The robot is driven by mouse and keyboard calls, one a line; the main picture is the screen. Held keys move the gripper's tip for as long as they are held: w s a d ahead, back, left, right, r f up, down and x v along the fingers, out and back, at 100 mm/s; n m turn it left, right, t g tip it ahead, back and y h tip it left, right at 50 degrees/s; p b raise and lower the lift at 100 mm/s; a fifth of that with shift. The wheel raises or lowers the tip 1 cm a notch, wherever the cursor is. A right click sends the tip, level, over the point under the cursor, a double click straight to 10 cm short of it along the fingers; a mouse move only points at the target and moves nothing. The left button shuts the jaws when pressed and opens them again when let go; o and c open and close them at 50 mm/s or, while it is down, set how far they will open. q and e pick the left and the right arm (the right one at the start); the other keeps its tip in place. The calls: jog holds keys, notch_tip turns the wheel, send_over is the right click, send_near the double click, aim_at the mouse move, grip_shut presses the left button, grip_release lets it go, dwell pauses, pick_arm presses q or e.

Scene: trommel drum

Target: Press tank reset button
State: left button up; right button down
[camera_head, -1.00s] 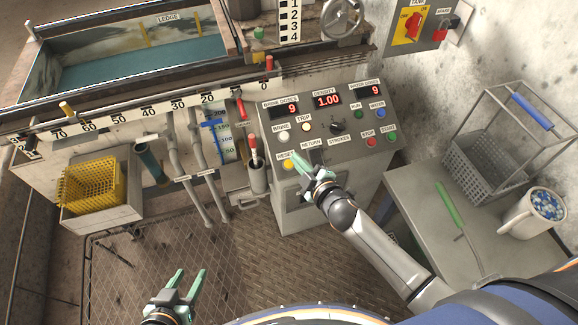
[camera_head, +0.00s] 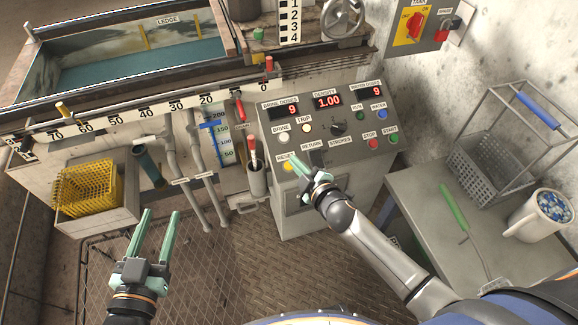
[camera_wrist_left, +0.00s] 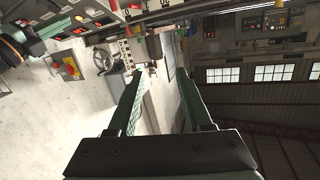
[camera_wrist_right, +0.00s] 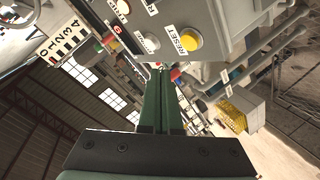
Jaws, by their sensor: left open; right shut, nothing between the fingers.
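The yellow reset button (camera_head: 288,166) sits at the lower left corner of the grey control panel (camera_head: 350,150), beside a RESET label. In the right wrist view the button (camera_wrist_right: 190,39) shows whole, beyond and to the right of the fingertips. My right gripper (camera_head: 303,162) is shut and empty, its tips close to the button in the head view; whether they touch it I cannot tell. In the right wrist view the shut fingers (camera_wrist_right: 160,72) appear apart from it. My left gripper (camera_head: 160,212) is open and empty, in front of the pipes, away from the panel.
Other buttons, a knob (camera_head: 338,129) and red displays crowd the panel. A red-handled lever (camera_head: 253,150) stands left of it. A yellow basket (camera_head: 85,188) is at left. A side table at right holds a wire rack (camera_head: 490,165), a green-handled tool (camera_head: 455,207) and a mug (camera_head: 540,215).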

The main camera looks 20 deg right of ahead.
aim_at(289, 166)
pick_arm(q)
jog(key=s+r+m+t+h+b, duration=0.1)
jog(key=s+r+m+t+h, duration=0.1)
jog(key=r, duration=0.7)
jog(key=s+d+r+m+t+h+b, duration=0.1)
jog(key=r+m+t+h, duration=0.3)
jog(key=r, duration=0.5)
jog(key=shift+s+d+r+h+b, duration=0.25)
jog(key=shift+s+h+b, duration=0.45)
jog(key=shift+h, duration=0.2)
pick_arm(e)
jog(key=shift+w+f, duration=0.5)
jog(key=shift+f, duration=0.4)
jog(key=shift+w+f, duration=0.45)
jog(key=shift+f, duration=0.4)
pick_arm(q)
jog(key=shift+f, duration=0.15)
pick_arm(e)
jog(key=shift+f, duration=0.1)
pick_arm(q)
jog(key=shift+f, duration=0.2)
pick_arm(e)
jog(key=shift+w+f, duration=0.2)
jog(key=shift+f, duration=0.1)
